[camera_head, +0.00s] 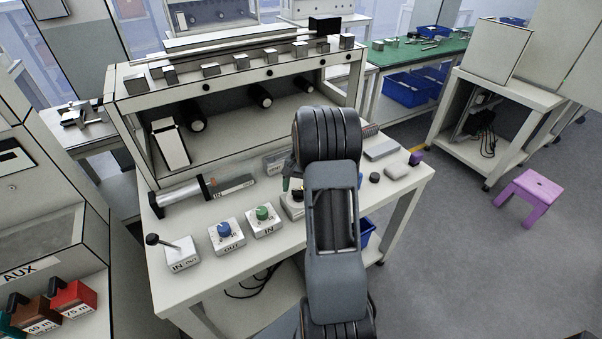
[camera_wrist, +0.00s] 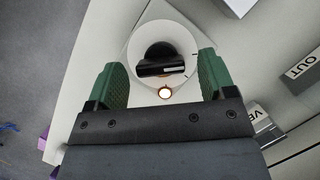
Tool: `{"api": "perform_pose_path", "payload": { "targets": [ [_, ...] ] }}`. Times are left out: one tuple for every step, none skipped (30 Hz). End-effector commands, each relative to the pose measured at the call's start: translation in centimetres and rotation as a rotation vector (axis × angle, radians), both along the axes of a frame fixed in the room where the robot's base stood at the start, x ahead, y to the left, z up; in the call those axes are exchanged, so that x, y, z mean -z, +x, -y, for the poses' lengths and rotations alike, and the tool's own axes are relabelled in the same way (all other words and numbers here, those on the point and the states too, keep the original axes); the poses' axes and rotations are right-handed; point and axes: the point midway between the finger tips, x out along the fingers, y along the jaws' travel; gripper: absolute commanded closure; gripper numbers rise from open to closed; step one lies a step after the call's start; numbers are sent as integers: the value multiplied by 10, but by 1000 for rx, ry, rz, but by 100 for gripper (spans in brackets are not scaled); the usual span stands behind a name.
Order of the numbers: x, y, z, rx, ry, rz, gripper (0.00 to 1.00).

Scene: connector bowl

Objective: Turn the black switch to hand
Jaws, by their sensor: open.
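The black switch (camera_wrist: 160,60) shows in the wrist view as a dark knob with a raised bar, set in a round white dial on a pale box. A small lit lamp (camera_wrist: 165,92) sits just below it. My gripper (camera_wrist: 163,70) is open, with one green finger on each side of the knob and a gap on both sides. The bar lies roughly across the picture, from finger to finger. No hand marking is readable.
A blue knob box (camera_head: 226,237), a green knob box (camera_head: 264,220) and a lever box (camera_head: 181,253) stand on the bench left of my arm. A black button (camera_head: 374,178) is to the right. A shelf (camera_head: 235,100) rises behind. A purple stool (camera_head: 529,194) stands on the floor.

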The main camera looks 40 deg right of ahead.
Motion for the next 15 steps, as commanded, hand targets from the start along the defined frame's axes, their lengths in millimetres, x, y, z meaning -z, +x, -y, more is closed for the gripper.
{"api": "perform_pose_path", "payload": {
  "targets": [
    [-6,2,2,0,-2,3,23],
    [-10,3,4,0,-3,3,23],
    [-16,4,6,1,-3,3,23],
    [-21,6,7,1,-4,4,23],
    [-27,7,9,1,-4,4,23],
    [-34,9,12,1,-4,5,23],
    [-40,11,14,1,-4,4,23],
    [-47,12,16,1,-4,5,23],
    [-54,14,18,1,-4,5,23],
    [-60,16,20,0,-3,4,23],
    [-66,17,22,1,-4,5,23],
    [-73,19,24,0,-3,4,23],
    [-78,20,26,0,-3,3,23],
    [-83,22,28,0,-3,4,23],
    [-89,23,29,0,-2,3,23]
  ]
}}
